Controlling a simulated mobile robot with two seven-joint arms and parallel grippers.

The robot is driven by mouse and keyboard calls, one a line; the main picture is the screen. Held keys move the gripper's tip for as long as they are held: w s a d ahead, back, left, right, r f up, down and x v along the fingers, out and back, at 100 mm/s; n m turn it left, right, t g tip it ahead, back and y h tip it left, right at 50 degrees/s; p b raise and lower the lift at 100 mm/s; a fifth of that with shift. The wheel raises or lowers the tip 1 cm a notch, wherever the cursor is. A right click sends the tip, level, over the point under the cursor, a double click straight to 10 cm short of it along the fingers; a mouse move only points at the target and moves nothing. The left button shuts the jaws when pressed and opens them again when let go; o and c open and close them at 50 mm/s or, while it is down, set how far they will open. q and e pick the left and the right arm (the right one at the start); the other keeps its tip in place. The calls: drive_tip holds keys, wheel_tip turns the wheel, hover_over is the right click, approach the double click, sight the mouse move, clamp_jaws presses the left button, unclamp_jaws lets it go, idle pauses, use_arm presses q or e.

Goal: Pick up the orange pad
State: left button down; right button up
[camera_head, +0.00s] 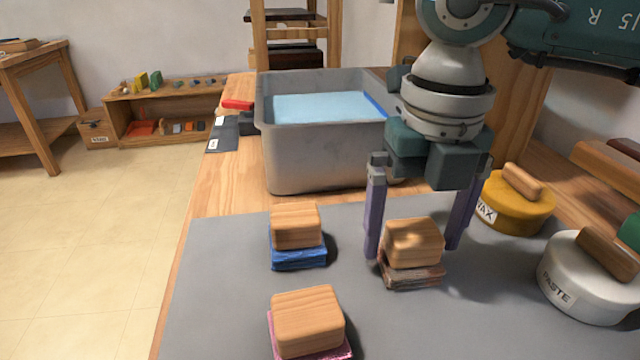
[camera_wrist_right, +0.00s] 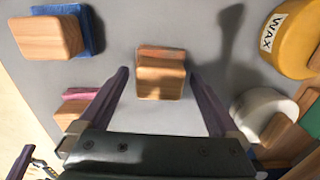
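The pad with the brownish-orange base (camera_head: 415,279) lies on the grey mat and has a wooden block handle (camera_head: 413,242) on top. In the right wrist view the orange edge of the pad (camera_wrist_right: 160,52) shows past its wooden block (camera_wrist_right: 161,78). My right gripper (camera_head: 412,250) is open, pointing down, with one purple finger on each side of the block. In the right wrist view the gripper (camera_wrist_right: 158,75) shows gaps between both fingers and the block. I do not see my left gripper in the head view.
A blue pad (camera_head: 298,258) and a pink pad (camera_head: 310,322) with wooden blocks stand to the left. The yellow wax tin (camera_head: 518,212) and white paste tin (camera_head: 585,290) stand to the right. A grey water tub (camera_head: 320,160) is behind. The grey mat (camera_head: 220,290) is bare at left.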

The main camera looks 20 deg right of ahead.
sight(415, 230)
drive_tip(key=c, duration=1.3)
drive_tip(key=shift+r, duration=0.1)
wheel_tip(415, 230, up, 20)
drive_tip(key=p, duration=0.3)
